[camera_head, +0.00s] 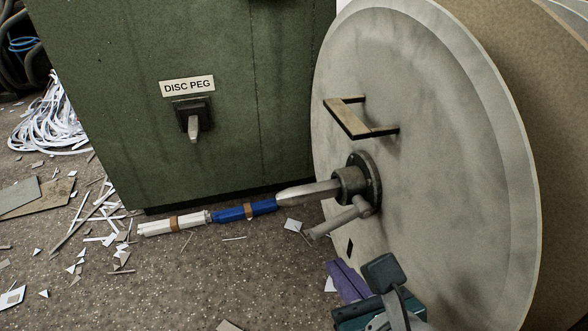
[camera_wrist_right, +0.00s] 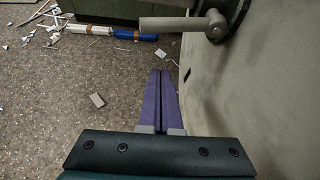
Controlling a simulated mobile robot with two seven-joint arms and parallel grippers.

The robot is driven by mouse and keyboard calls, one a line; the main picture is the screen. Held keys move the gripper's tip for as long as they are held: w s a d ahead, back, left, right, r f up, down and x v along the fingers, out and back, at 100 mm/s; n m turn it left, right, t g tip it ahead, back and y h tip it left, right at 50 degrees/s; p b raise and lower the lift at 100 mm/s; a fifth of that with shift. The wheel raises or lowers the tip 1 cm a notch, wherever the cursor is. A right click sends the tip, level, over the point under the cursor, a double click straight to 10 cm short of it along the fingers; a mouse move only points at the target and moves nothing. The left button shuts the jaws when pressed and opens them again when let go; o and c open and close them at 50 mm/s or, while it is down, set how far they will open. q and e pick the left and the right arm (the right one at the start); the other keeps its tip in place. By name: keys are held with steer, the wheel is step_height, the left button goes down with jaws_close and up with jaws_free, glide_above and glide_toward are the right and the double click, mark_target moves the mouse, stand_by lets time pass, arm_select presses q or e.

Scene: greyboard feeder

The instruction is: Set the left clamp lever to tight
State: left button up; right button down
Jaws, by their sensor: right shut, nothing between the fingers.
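The clamp lever (camera_head: 338,221) is a grey metal handle on the dark hub (camera_head: 353,184) of the large pale disc. It points left and slightly down from the hub. In the right wrist view the lever (camera_wrist_right: 180,24) lies across the top, pointing left. My right gripper (camera_head: 335,265) has purple fingers and is below the lever, apart from it. In the wrist view its fingers (camera_wrist_right: 160,74) are together with nothing between them, short of the lever. No tight or loose marking is readable. My left gripper is not in view.
The large disc (camera_head: 420,100) fills the right side, with a bracket (camera_head: 350,118) above the hub. A tapered grey spindle (camera_head: 308,193) sticks out left. A green cabinet (camera_head: 110,90) labelled DISC PEG stands behind. White (camera_head: 172,224) and blue (camera_head: 243,210) banded bundles and scraps lie left.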

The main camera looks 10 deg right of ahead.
mark_target(338, 218)
arm_select(q)
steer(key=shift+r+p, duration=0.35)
steer(key=shift+p, duration=0.45)
arm_select(e)
steer(key=w+r, duration=0.2)
steer(key=r, duration=0.1)
steer(key=shift+a+r, duration=0.1)
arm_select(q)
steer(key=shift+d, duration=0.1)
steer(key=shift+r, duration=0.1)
